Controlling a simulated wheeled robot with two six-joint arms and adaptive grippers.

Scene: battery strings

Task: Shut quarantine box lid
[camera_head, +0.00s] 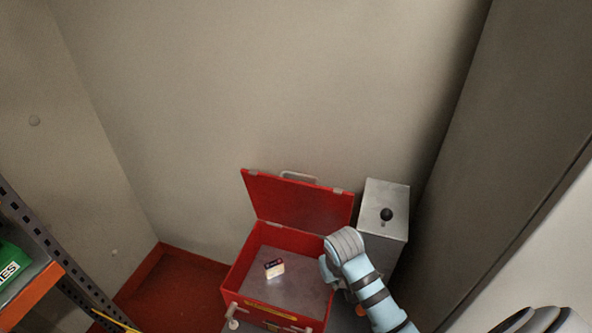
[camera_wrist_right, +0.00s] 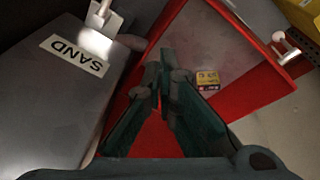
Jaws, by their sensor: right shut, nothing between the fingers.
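The red quarantine box (camera_head: 229,290) stands on the floor, with its lid (camera_head: 298,203) raised and tilted back toward the wall. A small battery-like block (camera_head: 274,268) lies on the grey floor inside; it also shows in the right wrist view (camera_wrist_right: 207,79). My right arm reaches in from the lower right, with its wrist over the box's right side. In the right wrist view my right gripper (camera_wrist_right: 165,82) is shut and empty, above the red side wall. In the head view its fingers are mostly hidden by my wrist. My left gripper is out of view.
A grey bin (camera_head: 387,192) with a black knob stands right of the box; the wrist view shows a SAND label (camera_wrist_right: 74,55) beside my gripper. A shelf (camera_head: 38,290) with a green case is at the left. A tall dark panel (camera_head: 500,150) rises at the right.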

